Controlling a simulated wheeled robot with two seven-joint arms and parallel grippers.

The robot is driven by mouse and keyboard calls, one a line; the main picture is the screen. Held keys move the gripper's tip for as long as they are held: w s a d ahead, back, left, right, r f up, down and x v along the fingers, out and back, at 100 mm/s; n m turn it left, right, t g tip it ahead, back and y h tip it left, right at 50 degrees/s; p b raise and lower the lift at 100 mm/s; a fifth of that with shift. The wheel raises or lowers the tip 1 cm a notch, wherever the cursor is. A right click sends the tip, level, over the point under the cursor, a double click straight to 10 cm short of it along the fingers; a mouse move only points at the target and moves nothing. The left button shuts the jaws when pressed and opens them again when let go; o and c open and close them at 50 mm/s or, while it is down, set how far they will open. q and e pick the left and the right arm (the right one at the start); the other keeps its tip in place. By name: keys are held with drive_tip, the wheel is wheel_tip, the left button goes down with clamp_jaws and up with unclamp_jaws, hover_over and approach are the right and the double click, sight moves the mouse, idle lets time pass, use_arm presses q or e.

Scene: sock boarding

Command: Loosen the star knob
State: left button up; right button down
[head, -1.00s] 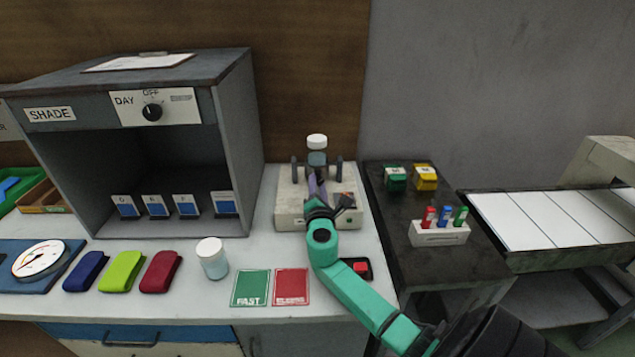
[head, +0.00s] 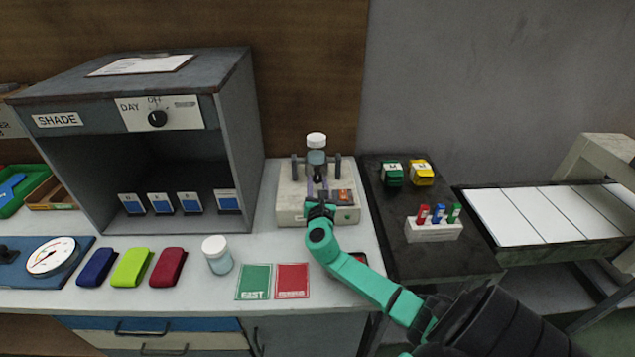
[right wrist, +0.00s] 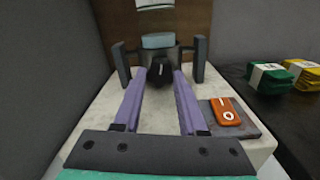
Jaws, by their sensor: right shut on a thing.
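The black star knob (right wrist: 159,74) sits at the front of the clamp, below the jar, in the right wrist view. My right gripper (right wrist: 160,78) has its two purple fingers on either side of the knob, shut on it. In the head view my right gripper (head: 317,186) reaches over the pale machine (head: 290,210) from the front, and its fingers largely hide the knob. The jar (head: 316,157) with a white lid stands upright between two dark posts of the clamp. My left gripper is not in view.
An orange rocker switch (right wrist: 226,112) is on the machine, right of my fingers. The grey shade cabinet (head: 235,130) stands close on the left. A white-lidded jar (head: 217,256) and green and red cards (head: 292,281) lie in front. A dark side table (head: 390,230) is on the right.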

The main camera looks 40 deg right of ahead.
drive_tip(key=shift+d+r, duration=0.1)
drive_tip(key=shift+r, duration=0.15)
drive_tip(key=c, duration=0.5)
unclamp_jaws()
drive_tip(key=shift+o, duration=0.3)
drive_tip(key=shift+w+f, duration=0.1)
drive_tip(key=shift+f, duration=0.15)
drive_tip(key=b+v, duration=0.1)
drive_tip(key=v, duration=1.3)
drive_tip(key=shift+s, duration=0.2)
drive_tip(key=shift+a+f, duration=0.1)
drive_tip(key=shift+a, duration=0.15)
